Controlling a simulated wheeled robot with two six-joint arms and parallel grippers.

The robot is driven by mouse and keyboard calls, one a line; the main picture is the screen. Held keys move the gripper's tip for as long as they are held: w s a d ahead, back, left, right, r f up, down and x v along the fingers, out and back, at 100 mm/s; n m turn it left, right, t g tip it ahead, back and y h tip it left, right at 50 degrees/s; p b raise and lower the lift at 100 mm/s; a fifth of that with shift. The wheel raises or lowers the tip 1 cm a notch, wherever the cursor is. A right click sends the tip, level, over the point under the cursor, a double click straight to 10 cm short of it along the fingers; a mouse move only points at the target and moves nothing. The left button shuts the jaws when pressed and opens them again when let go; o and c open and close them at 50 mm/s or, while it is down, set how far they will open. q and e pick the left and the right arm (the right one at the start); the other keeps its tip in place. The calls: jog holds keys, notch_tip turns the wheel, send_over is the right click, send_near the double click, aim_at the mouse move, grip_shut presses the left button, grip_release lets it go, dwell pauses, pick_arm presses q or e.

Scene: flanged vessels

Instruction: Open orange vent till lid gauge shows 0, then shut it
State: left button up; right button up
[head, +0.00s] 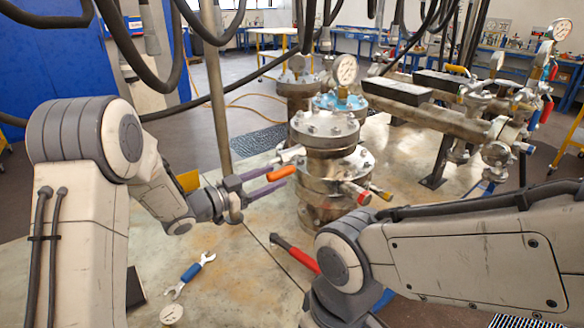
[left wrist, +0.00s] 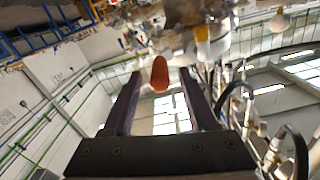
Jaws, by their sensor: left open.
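The orange vent handle (head: 281,173) sticks out from the left side of the front flanged vessel (head: 325,165), below its bolted lid. My left gripper (head: 276,178) is open, with its two purple fingers reaching toward the handle from the left. In the left wrist view the orange handle (left wrist: 159,78) shows between the open fingers, with a gap on both sides. A round white gauge (head: 344,70) stands upright above the lids; I cannot tell which lid carries it, and its reading is too small to make out. My right arm crosses the lower right; its gripper is out of view.
A blue-handled wrench (head: 190,273) and a red-and-black tool (head: 295,253) lie on the platform in front. Red and yellow fittings (head: 357,193) jut from the vessel's right side. A vertical post (head: 216,90) stands behind my left arm. Pipework with valves (head: 500,130) fills the right.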

aim_at(292, 170)
pick_arm(q)
jog(key=x, duration=0.7)
jog(key=shift+p, duration=0.4)
jog(key=shift+a, duration=0.1)
jog(key=shift+f, duration=0.1)
jog(key=c, duration=0.9)
grip_shut()
